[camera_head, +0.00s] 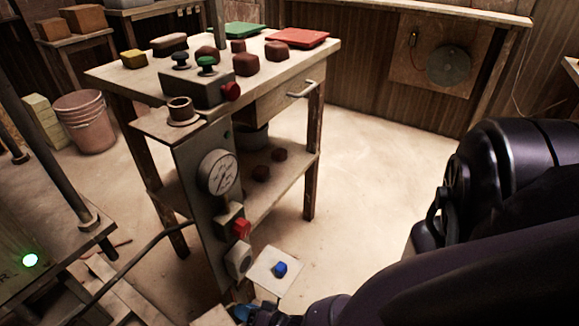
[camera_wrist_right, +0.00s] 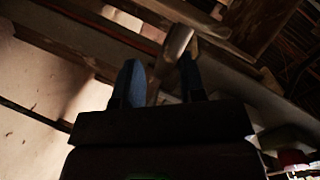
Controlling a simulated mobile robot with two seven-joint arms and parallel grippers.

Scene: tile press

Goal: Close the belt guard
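My right arm comes in from the right in the head view, and its gripper (camera_head: 246,313) is low at the bottom edge, partly cut off, below the gauge panel. In the right wrist view its two bluish fingers (camera_wrist_right: 160,78) stand apart. A pale rounded bar (camera_wrist_right: 176,44) shows between and beyond the fingertips; a gap shows on its left side, and I cannot tell whether it touches the right finger. I cannot clearly make out the belt guard in either view. My left gripper is not in view.
A gauge panel (camera_head: 194,170) with red and white knobs stands before a worktable (camera_head: 125,77) holding clay lumps and colored tiles. A small pale plate (camera_head: 268,262) with a blue button is close to my right gripper. The floor right of the table is clear.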

